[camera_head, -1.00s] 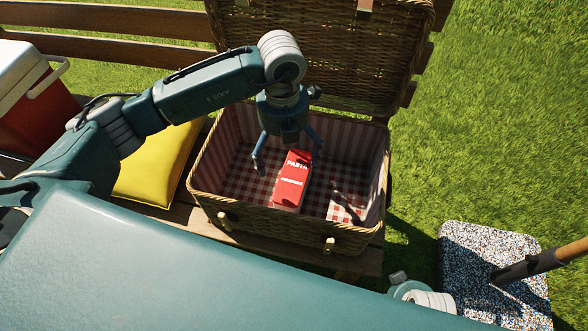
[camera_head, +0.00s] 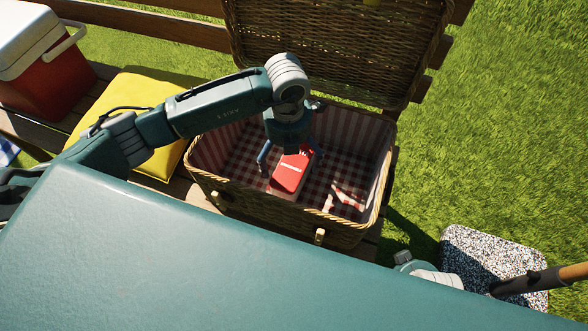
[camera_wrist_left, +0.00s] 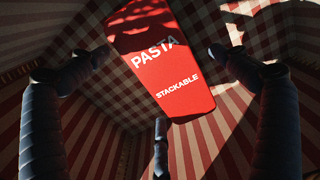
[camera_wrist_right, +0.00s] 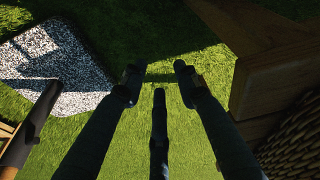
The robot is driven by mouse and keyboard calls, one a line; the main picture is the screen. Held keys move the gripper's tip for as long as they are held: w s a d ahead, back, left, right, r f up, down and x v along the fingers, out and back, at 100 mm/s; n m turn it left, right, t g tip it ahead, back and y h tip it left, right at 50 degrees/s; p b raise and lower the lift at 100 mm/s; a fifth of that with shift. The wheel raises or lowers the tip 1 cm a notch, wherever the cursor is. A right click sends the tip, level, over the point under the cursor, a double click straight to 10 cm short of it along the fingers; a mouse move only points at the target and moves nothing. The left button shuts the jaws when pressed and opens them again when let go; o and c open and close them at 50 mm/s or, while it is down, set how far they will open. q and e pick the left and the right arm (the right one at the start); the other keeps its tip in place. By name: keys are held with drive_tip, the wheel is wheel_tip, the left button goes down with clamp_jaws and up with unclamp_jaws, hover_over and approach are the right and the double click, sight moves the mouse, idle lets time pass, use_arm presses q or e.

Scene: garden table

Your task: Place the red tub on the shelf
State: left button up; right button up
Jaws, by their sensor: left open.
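The red tub (camera_head: 291,172), a flat red container lettered "PASTA" and "STACKABLE" (camera_wrist_left: 172,72), lies inside the wicker basket on its checked lining. My left gripper (camera_head: 290,160) is open just above the tub, its fingers spread to either side. In the left wrist view the open fingers (camera_wrist_left: 158,85) frame the tub, with nothing clasped. I cannot tell whether they touch it. My right gripper (camera_wrist_right: 158,82) is outside the basket over grass, its fingertips a little apart with nothing between them. No shelf is recognisable.
The open wicker basket (camera_head: 270,206) stands on a wooden bench, its lid (camera_head: 340,45) raised behind. A yellow cushion (camera_head: 158,165) and a red-and-white cooler (camera_head: 50,88) are at left. A speckled slab (camera_head: 485,262) lies on grass at right, near a wooden-handled tool (camera_head: 572,272).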

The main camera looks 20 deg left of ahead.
use_arm(q)
drive_tip(key=shift+f, duration=0.85)
drive_tip(key=c, duration=2)
use_arm(e)
drive_tip(key=shift+r, duration=0.55)
use_arm(q)
drive_tip(key=shift+r, duration=0.1)
